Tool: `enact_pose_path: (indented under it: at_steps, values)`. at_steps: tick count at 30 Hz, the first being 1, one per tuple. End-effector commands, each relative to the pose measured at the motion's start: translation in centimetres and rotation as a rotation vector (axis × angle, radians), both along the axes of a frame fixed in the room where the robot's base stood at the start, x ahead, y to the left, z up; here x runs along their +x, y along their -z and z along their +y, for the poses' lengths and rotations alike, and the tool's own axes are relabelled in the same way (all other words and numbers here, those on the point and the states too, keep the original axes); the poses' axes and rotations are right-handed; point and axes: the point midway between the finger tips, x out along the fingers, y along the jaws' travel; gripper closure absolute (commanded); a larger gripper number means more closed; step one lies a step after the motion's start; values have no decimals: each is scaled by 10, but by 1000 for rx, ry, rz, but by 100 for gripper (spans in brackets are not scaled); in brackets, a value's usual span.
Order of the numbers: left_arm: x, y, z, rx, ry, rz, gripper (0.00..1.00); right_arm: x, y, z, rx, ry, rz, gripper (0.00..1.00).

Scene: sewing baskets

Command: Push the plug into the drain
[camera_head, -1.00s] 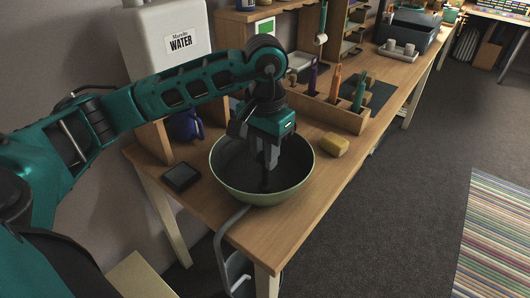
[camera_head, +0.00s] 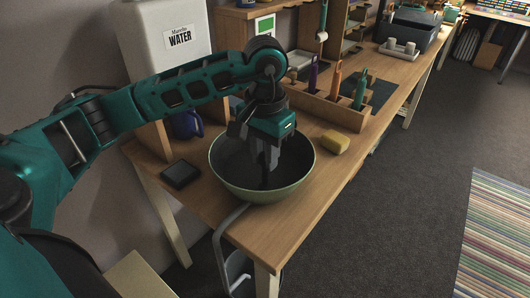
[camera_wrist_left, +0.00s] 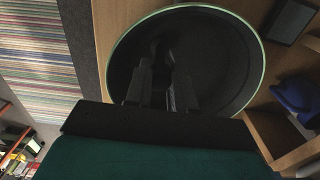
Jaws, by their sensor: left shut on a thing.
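The basin, a round bowl with a pale green rim (camera_head: 297,182), sits at the near end of the wooden bench. My left gripper (camera_head: 265,170) points down inside it, fingers low near the bottom. It is shut on a small dark thing between the fingertips, which I take to be the plug (camera_head: 265,182). The basin (camera_wrist_left: 235,60) also shows in the left wrist view, with the two dark fingers (camera_wrist_left: 163,82) reaching into it. The drain cannot be told apart in the dark basin, so I cannot tell how the plug sits against it. My right gripper is not in view.
A yellow sponge (camera_head: 335,143) lies right of the basin. A black pad (camera_head: 181,174) and a blue jug (camera_head: 186,124) are left of it. A white water tank (camera_head: 160,45) and a wooden tool holder (camera_head: 327,110) stand behind. A grey pipe (camera_head: 222,240) runs below.

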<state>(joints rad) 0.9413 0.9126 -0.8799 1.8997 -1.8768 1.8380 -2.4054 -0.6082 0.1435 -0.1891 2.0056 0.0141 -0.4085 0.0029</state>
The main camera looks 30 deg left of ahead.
Motion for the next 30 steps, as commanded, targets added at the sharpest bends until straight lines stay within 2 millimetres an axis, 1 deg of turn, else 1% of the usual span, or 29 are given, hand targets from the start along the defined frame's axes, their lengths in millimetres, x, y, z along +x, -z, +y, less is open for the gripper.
enact_pose_path:
  at_steps: [12,13,21,30]
  values:
    - [0,9,0,0,0,0,100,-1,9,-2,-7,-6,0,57]
    - [0,9,0,0,0,0,74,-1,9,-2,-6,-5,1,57]
    - [0,9,0,0,0,0,48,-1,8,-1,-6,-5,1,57]
    - [0,9,0,0,0,0,47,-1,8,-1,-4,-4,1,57]
